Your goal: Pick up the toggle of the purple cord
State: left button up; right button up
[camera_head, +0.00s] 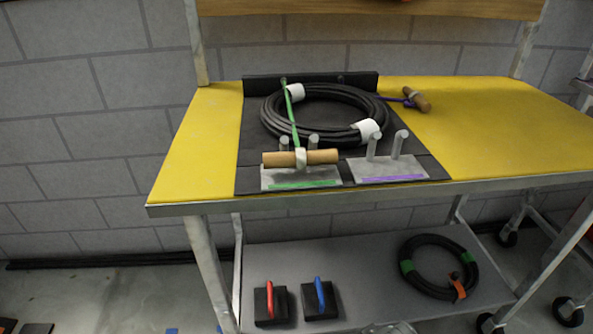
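The purple cord's toggle (417,99) is a short brown wooden bar lying on the yellow tabletop, right of the black cable coil. The purple cord (396,99) runs from it left toward the coil. A second wooden toggle (300,158), on a green cord (291,118), lies across the pegs of the green-marked metal bracket at the front. The purple-marked bracket (388,170) beside it has two bare upright pegs. Neither of my grippers is in view.
The black cable coil (270,122) with white wraps lies on a dark mat on the yellow table (500,125). The table's right side is clear. The lower shelf (370,275) holds two handled black blocks and a smaller coil (436,285). A grey block wall stands behind.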

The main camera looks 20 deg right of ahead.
aim_at(414, 98)
jog(key=z, duration=1.3)
jog(key=i+l+u, duration=0.3)
jog(key=k, duration=0.95)
jog(key=i, duration=1.1)
